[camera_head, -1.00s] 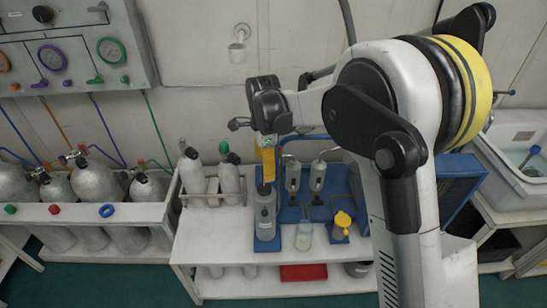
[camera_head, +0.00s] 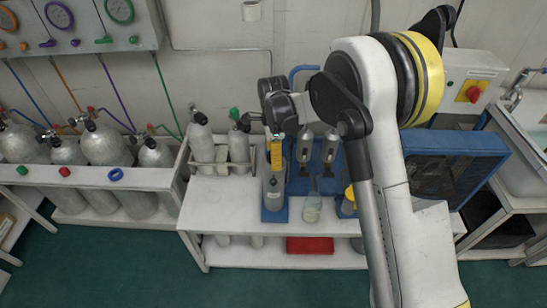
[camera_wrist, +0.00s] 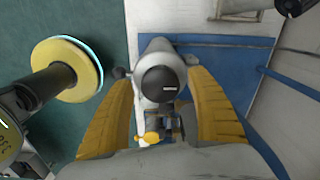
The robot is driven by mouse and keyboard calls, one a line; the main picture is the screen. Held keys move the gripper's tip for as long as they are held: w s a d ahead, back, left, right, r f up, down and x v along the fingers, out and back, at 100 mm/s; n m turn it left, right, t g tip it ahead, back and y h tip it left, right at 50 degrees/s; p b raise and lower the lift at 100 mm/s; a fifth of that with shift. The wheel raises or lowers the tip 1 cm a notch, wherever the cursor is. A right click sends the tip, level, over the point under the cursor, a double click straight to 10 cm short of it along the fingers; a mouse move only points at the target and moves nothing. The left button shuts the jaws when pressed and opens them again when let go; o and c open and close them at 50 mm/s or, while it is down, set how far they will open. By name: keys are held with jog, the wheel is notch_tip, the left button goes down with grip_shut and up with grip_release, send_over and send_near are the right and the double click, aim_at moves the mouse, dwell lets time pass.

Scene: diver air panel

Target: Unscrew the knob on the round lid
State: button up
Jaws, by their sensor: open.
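A grey cylindrical canister (camera_head: 274,193) stands on a blue base at the left of the blue rig on the white bench. In the wrist view its top (camera_wrist: 155,50) shows as a pale round shape with a dark round knob (camera_wrist: 160,86) facing the camera. My gripper (camera_head: 276,166) is over the canister, pointing down. In the wrist view its two yellow fingers stand apart on either side of the knob. I see gaps between knob and fingers and cannot tell how far the tips are above the lid. In the head view the fingers hide the knob.
A glass jar (camera_head: 312,209) and a yellow-topped item (camera_head: 349,201) stand right of the canister. Two grey cylinders (camera_head: 330,147) are mounted behind. Gas bottles (camera_head: 201,144) stand close on the left. The bench front (camera_head: 225,215) is clear.

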jog(key=c, duration=1.2)
